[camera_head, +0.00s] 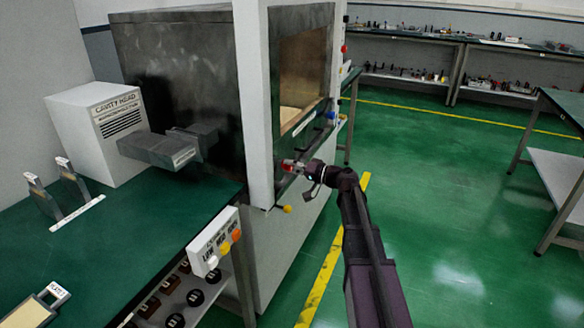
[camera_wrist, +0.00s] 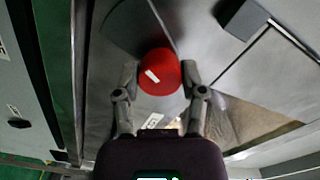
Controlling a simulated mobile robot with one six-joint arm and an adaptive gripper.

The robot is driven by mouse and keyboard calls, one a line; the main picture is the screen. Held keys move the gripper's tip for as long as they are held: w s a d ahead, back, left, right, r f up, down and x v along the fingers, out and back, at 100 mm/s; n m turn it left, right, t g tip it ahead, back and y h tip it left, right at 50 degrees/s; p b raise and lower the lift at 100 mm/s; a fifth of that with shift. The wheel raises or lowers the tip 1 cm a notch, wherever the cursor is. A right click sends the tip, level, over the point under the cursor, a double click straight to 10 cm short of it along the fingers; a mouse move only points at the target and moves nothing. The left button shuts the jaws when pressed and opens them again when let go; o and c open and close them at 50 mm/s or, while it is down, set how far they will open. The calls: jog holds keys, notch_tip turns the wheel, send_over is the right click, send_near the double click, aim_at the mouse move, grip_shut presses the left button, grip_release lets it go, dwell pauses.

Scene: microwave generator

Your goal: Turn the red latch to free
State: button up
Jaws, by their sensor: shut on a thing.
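The red latch (camera_wrist: 160,72) is a round red knob with a white mark on its face. In the wrist view it sits between the two fingers of my gripper (camera_wrist: 160,80), which is shut on it. In the head view the red latch (camera_head: 289,164) shows as a small red spot at the tip of my gripper (camera_head: 297,167), beside the front of the grey machine (camera_head: 262,100). My fingers and arm partly cover the latch there. I cannot read the mark on the knob.
A green bench (camera_head: 110,240) with a white cavity box (camera_head: 95,120) stands left. A yellow knob (camera_head: 286,209) sticks out below my gripper. A white button box (camera_head: 215,240) is on the bench edge. Green floor to the right is open, with tables beyond.

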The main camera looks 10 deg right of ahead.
jog(key=shift+a, duration=0.1)
jog(key=o, duration=1.2)
jog(key=shift+c, duration=0.2)
jog(key=v, duration=1.2)
